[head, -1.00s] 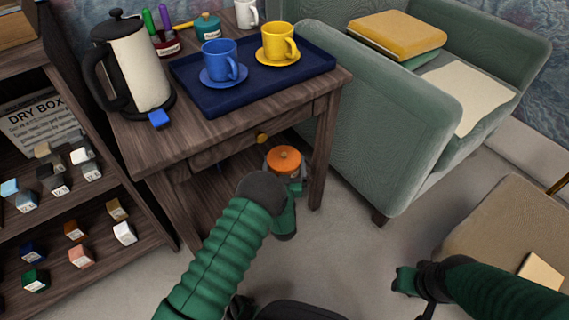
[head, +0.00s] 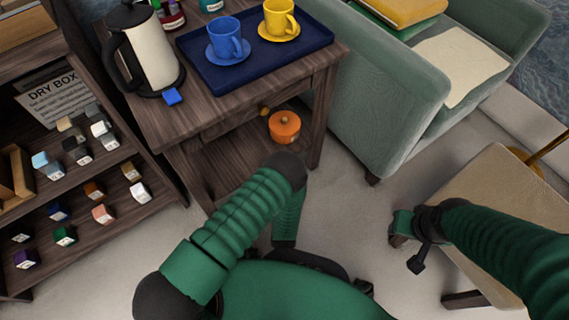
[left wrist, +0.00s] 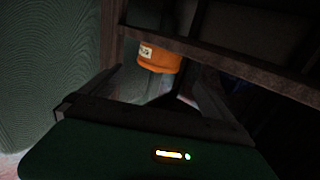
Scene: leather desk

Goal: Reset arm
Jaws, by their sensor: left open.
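My left arm (head: 240,215) reaches in from the left and bends at a dark elbow below the side table. Its gripper is hidden in the head view. In the left wrist view my left gripper (left wrist: 155,92) is open, its two dark fingers spread with nothing held between them. An orange-lidded pot (head: 285,126) stands on the side table's lower shelf; it shows beyond the fingers in the left wrist view (left wrist: 160,58).
The wooden side table (head: 155,120) bears a blue tray (head: 325,40) with blue and yellow cups, and a kettle (head: 150,50). A green armchair (head: 385,90) is behind right, a beige seat (head: 490,190) at right. A shelf with small blocks stands left. Floor between is partly clear.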

